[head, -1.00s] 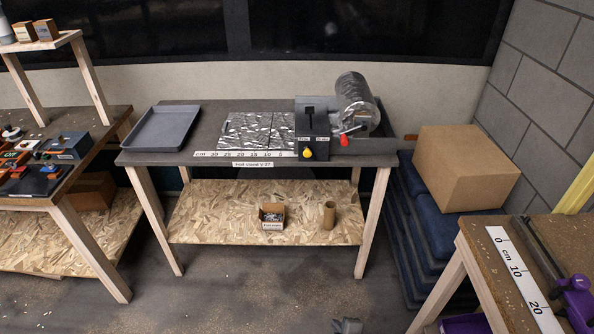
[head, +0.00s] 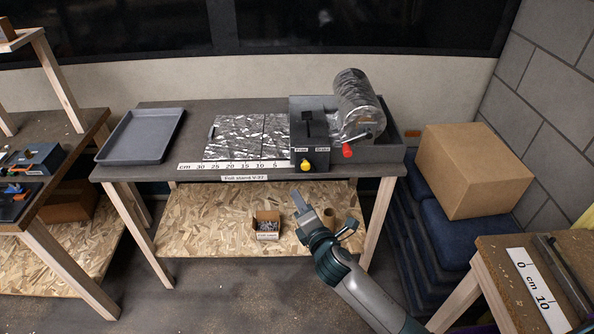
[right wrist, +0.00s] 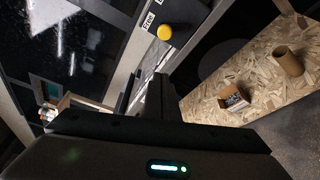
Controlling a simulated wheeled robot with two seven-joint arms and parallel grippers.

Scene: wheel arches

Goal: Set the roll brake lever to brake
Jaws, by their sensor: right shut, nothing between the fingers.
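The roll brake lever's yellow knob (head: 307,165) sits low on the front of a dark box (head: 325,132) on the foil stand. It is at the left, below the "Free" label; the "Brake" label is to its right. The yellow knob also shows in the right wrist view (right wrist: 165,32), next to the "Free" label. The foil roll (head: 356,95) is mounted behind, with a red-knobbed crank (head: 347,151). My right gripper (head: 298,197) is shut and empty, below and in front of the knob, apart from it. My left gripper is out of view.
The stand's table (head: 205,185) carries a grey tray (head: 140,135) and foil sheets. On its lower shelf are a small open carton (head: 267,226) and a cardboard tube (head: 329,218). A large cardboard box (head: 475,172) stands at the right, and another bench at the lower right.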

